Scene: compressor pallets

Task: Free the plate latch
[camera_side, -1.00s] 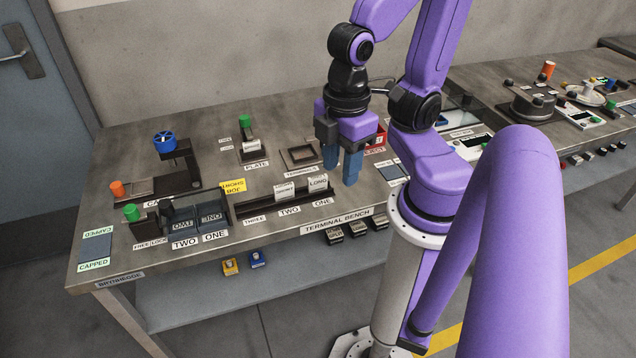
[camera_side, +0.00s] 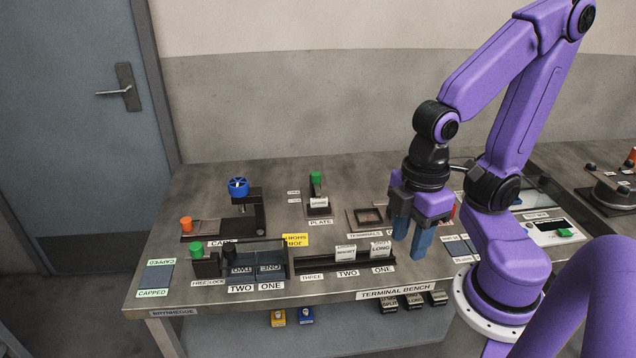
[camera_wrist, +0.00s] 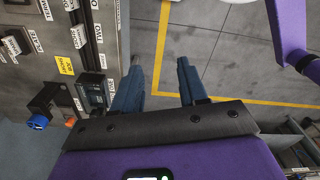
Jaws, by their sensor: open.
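The plate fixture stands at the back of the bench behind the PLATE label (camera_side: 320,222). It has a dark upright with a green knob (camera_side: 316,177) on top and a pale block (camera_side: 319,203) low at its front. In the wrist view the fixture (camera_wrist: 13,45) shows at the left edge; its green knob cannot be made out there. My gripper (camera_side: 411,243) is open and empty, with its blue fingers pointing down, to the right of the fixture and nearer the bench front. In the wrist view the fingers (camera_wrist: 159,65) stand apart with floor between them.
Left of the plate fixture stands a cap fixture with a blue wheel (camera_side: 238,187) and an orange knob (camera_side: 186,224). In front are a green-knobbed free-lock box (camera_side: 205,262) and a rail (camera_side: 345,263) with SHORT and LONG blocks. A square terminals frame (camera_side: 369,215) lies between fixture and gripper.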

